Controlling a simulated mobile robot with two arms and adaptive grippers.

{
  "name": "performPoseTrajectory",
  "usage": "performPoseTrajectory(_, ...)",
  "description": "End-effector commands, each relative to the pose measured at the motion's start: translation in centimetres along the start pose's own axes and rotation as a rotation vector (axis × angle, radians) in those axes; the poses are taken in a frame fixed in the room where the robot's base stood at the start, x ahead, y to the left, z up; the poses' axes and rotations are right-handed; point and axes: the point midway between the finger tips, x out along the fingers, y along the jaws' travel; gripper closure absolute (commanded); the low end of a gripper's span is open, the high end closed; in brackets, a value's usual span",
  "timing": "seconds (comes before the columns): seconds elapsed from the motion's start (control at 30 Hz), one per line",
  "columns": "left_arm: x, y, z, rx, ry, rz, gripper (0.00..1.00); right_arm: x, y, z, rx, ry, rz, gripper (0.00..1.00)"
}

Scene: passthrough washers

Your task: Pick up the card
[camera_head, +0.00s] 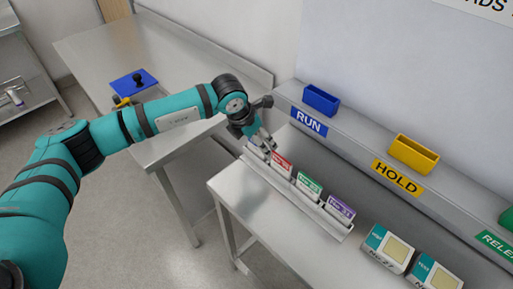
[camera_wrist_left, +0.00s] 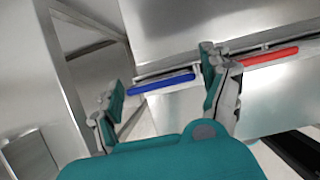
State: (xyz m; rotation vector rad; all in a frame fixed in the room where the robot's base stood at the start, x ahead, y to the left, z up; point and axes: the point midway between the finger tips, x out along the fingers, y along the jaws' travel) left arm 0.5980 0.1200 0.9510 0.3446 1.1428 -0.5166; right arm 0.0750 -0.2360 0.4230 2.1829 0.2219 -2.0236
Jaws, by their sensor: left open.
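Several upright cards stand in a metal rack (camera_head: 310,210) on the front table: a red card (camera_head: 281,164), a green card (camera_head: 308,186), a purple card (camera_head: 340,208), and one at the far left end mostly hidden by my gripper. My left gripper (camera_head: 263,143) is over that left end of the rack. In the left wrist view its open fingers (camera_wrist_left: 166,82) are either side of the blue card's top edge (camera_wrist_left: 160,84). The red card's edge (camera_wrist_left: 268,57) lies outside the right finger. I cannot tell whether the fingers touch the blue card. My right gripper is not in view.
Behind the rack, a ledge carries a blue bin (camera_head: 320,99) over RUN and a yellow bin (camera_head: 413,153) over HOLD. Two small boxes (camera_head: 388,248) stand at the right. Another table (camera_head: 180,60) at the back left holds a blue plate (camera_head: 134,83).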

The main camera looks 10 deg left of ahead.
Motion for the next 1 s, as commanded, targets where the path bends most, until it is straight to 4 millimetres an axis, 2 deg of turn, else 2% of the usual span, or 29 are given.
performPoseTrajectory(0.07, 0.0, 0.0, 0.0, 0.0, 0.0, 0.0, 0.23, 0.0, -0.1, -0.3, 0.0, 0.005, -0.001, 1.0)
performPoseTrajectory(0.37, -0.1, 0.0, 0.0, -0.001, 0.0, 0.0, 0.62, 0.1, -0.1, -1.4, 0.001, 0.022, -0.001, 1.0)
performPoseTrajectory(0.67, -0.5, 0.1, 0.3, 0.0, -0.003, 0.001, 0.64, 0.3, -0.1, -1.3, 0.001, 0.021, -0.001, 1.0)
performPoseTrajectory(0.77, -1.7, 0.1, 0.8, -0.001, -0.005, 0.002, 0.64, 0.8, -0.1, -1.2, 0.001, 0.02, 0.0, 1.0)
performPoseTrajectory(1.0, -6.1, 0.1, 2.6, 0.0, -0.005, 0.002, 0.64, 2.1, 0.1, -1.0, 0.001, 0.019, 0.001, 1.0)
